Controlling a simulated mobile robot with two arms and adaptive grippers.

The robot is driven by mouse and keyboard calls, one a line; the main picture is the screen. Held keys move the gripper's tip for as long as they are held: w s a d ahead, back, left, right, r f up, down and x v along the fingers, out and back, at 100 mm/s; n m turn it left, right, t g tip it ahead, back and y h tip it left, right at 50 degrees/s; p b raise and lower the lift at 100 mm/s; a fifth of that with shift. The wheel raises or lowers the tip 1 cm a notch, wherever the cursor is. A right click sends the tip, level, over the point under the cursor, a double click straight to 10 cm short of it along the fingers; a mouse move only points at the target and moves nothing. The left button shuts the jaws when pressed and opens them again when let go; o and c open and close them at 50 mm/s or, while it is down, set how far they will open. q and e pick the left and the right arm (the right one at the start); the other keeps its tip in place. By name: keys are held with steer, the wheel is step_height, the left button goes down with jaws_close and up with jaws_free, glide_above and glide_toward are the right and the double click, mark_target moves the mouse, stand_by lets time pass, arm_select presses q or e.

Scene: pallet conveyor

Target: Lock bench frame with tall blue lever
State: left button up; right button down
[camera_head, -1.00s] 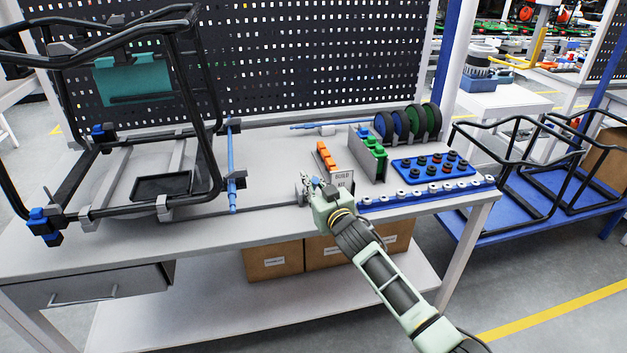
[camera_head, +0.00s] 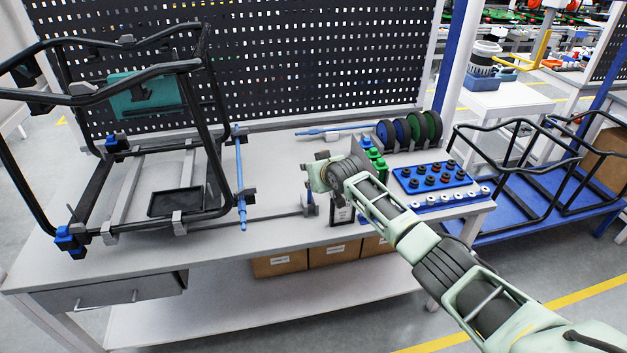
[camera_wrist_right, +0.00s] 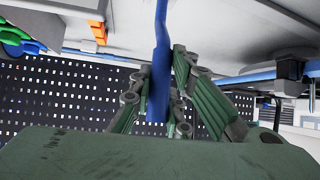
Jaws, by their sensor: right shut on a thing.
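The bench frame (camera_head: 208,130) is a black tubular frame standing on the left of the workbench, with blue-and-black clamps at its base. My right gripper (camera_wrist_right: 162,62) is shut on a tall blue lever (camera_wrist_right: 161,20), which runs between its fingers in the right wrist view. In the head view the right gripper (camera_head: 318,176) is above the bench, right of the frame; its fingertips are mostly hidden by my wrist. A small blue part of the lever (camera_head: 310,198) shows below it, at the end of a dark bar. My left gripper is not in view.
A long blue rod (camera_head: 240,185) stands beside the frame, and another blue rod (camera_head: 340,130) lies at the back. Wheels (camera_head: 430,125), green parts (camera_head: 374,155) and a blue tray (camera_head: 405,182) are to the right. A pegboard (camera_head: 300,70) stands behind the bench.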

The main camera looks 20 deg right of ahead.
steer(key=shift+w+d+r+g+b, duration=0.1)
steer(key=shift+w+g+b, duration=0.4)
steer(key=shift+w, duration=0.15)
steer(key=shift+r, duration=0.1)
steer(key=c, duration=1.7)
jaws_free()
steer(key=shift+w, duration=0.1)
steer(key=shift+o, duration=0.2)
steer(key=v, duration=1.2)
